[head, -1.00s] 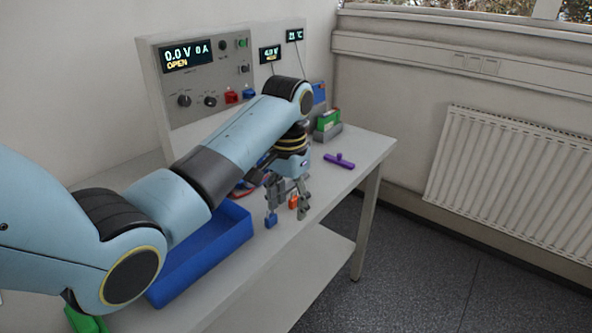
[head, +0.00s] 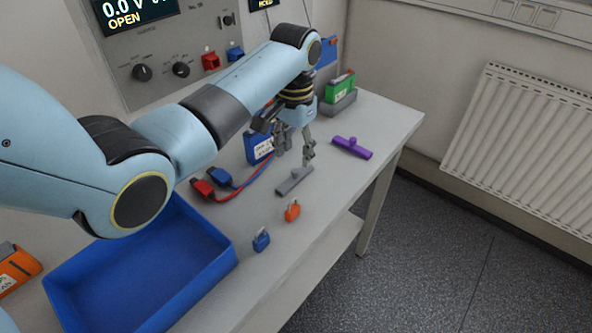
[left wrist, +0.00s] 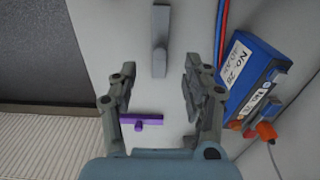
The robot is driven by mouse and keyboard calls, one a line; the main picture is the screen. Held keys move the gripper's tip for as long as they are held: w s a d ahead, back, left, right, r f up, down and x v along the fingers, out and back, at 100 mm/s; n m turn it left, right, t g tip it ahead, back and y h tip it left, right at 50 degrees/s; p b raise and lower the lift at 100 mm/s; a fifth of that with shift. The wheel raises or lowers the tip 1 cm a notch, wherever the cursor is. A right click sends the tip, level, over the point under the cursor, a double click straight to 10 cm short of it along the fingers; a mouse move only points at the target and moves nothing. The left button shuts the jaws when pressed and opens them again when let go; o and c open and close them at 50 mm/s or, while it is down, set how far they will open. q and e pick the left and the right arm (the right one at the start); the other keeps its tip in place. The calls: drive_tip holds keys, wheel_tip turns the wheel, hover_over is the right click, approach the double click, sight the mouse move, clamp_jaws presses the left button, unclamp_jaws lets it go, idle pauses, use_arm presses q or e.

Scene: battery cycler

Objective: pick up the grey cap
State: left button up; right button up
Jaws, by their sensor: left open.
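The grey cap (head: 294,181) is a bar with a short stub, lying on the bench. In the left wrist view the grey cap (left wrist: 160,40) lies ahead of the fingertips, roughly in line with the gap between them. My left gripper (head: 295,156) is open and empty, fingers pointing down, just behind and above the cap in the head view. The left gripper's two fingers also show spread apart in the left wrist view (left wrist: 159,75). My right gripper is not in view.
A similar purple cap (head: 351,148) lies to the right. A blue battery (head: 258,146) and red and blue leads (head: 232,189) lie left of the gripper. A blue padlock (head: 261,240) and an orange padlock (head: 292,210) are nearer the bench edge. A blue tray (head: 205,285) stands front left.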

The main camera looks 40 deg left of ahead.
sight(295, 170)
use_arm(q)
drive_tip(key=shift+f, duration=0.9)
wheel_tip(295, 170, down, 5)
drive_tip(key=shift+r, duration=0.2)
drive_tip(key=shift+w+f, duration=0.1)
drive_tip(key=shift+f, duration=0.25)
drive_tip(key=c, duration=0.8)
drive_tip(key=shift+c, duration=0.7)
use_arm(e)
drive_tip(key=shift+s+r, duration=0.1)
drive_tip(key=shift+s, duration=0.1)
